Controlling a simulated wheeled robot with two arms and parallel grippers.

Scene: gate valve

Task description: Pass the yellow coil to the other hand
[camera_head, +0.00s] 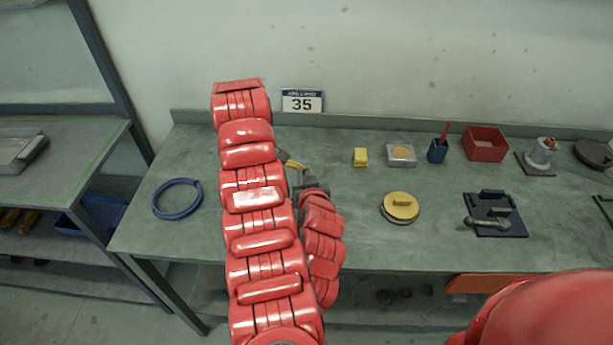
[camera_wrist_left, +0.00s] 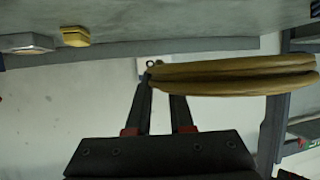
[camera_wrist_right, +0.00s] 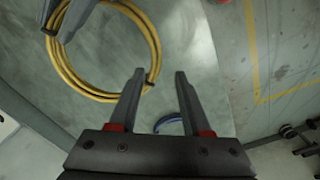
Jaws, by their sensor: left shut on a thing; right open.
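The yellow coil (camera_wrist_right: 98,95) is a ring of several strands, seen broadly in the right wrist view. In the left wrist view the coil (camera_wrist_left: 240,75) is nearly edge-on. My left gripper (camera_wrist_left: 160,85) is shut on one side of the coil; its fingers (camera_wrist_right: 68,18) also show at the top left of the right wrist view. In the head view only a bit of the coil (camera_head: 294,165) shows beside my red arm, near the left gripper (camera_head: 308,184). My right gripper (camera_wrist_right: 160,75) is open. The coil's rim passes by its left fingertip; whether they touch is unclear.
A blue ring (camera_head: 155,207) lies at the bench's left end. A yellow block (camera_head: 360,157), a round yellow-topped disc (camera_head: 400,207), a blue cup (camera_head: 437,151), a red box (camera_head: 485,143) and a dark fixture (camera_head: 495,214) stand to the right. A shelf (camera_head: 90,170) stands left.

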